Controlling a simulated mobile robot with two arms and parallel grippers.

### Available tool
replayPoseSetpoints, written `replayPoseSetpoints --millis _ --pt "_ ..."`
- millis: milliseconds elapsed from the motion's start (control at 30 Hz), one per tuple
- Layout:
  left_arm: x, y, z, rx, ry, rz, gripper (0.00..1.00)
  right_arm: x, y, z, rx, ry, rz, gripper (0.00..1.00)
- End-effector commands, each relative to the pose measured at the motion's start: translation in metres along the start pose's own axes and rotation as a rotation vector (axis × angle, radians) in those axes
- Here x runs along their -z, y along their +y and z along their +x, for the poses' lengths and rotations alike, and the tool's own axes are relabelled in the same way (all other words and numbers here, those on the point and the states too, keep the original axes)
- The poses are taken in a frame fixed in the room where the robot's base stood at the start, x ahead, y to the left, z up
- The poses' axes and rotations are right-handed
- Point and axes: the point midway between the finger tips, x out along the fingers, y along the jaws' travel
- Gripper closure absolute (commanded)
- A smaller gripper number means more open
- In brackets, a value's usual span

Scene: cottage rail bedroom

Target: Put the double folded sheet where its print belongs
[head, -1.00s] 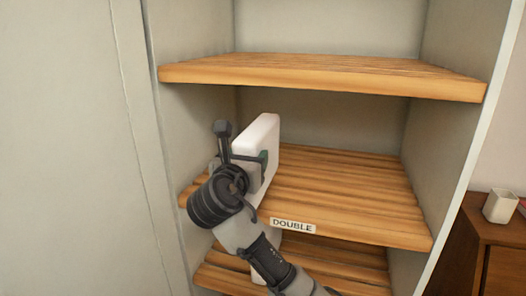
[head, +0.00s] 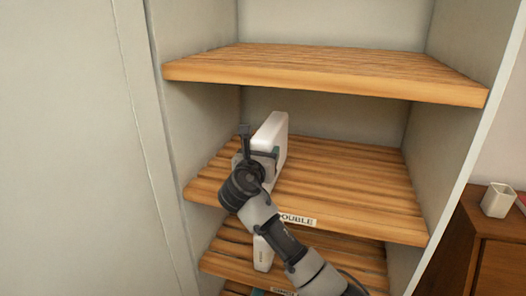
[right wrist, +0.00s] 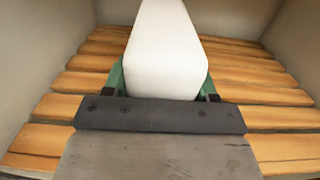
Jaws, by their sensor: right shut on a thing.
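The white folded sheet (head: 270,135) stands on edge at the left part of the middle slatted shelf (head: 350,190), whose front label (head: 297,220) reads DOUBLE, partly covered by my arm. My right gripper (head: 262,160) is shut on the sheet. In the right wrist view the sheet (right wrist: 166,50) sits between the green-sided fingers (right wrist: 163,88), with shelf slats below and to both sides. I cannot tell whether the sheet touches the slats. Any print on the sheet is not visible. My left gripper is not in view.
An upper shelf (head: 330,72) lies above. A lower shelf (head: 340,262) holds a white item (head: 263,254), partly behind my arm. Cabinet walls bound both sides. The middle shelf is clear to the right. A wooden dresser (head: 480,235) with a white cup (head: 498,200) stands at the right.

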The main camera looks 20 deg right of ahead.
Motion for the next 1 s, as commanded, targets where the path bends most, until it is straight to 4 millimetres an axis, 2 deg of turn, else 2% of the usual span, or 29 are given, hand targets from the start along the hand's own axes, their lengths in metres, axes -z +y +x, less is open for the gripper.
replayPoseSetpoints --millis 100,133,300,667,767,1000 --pt "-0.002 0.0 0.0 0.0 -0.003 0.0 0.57 -0.001 0.0 0.0 0.0 -0.004 0.001 0.85" --pt "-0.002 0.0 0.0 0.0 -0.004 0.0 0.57 0.002 0.0 0.0 0.0 0.001 0.0 0.41" --pt "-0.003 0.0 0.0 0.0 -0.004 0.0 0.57 0.001 0.0 0.0 0.0 0.001 0.0 0.17" --pt "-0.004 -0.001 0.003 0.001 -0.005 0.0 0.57 0.001 0.001 -0.005 0.0 0.001 0.001 0.17" --pt "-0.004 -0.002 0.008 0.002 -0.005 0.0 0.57 0.002 0.001 -0.019 -0.002 0.0 0.002 0.17" --pt "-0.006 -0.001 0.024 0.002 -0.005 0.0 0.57 0.003 0.001 -0.072 -0.003 0.0 0.005 0.17"
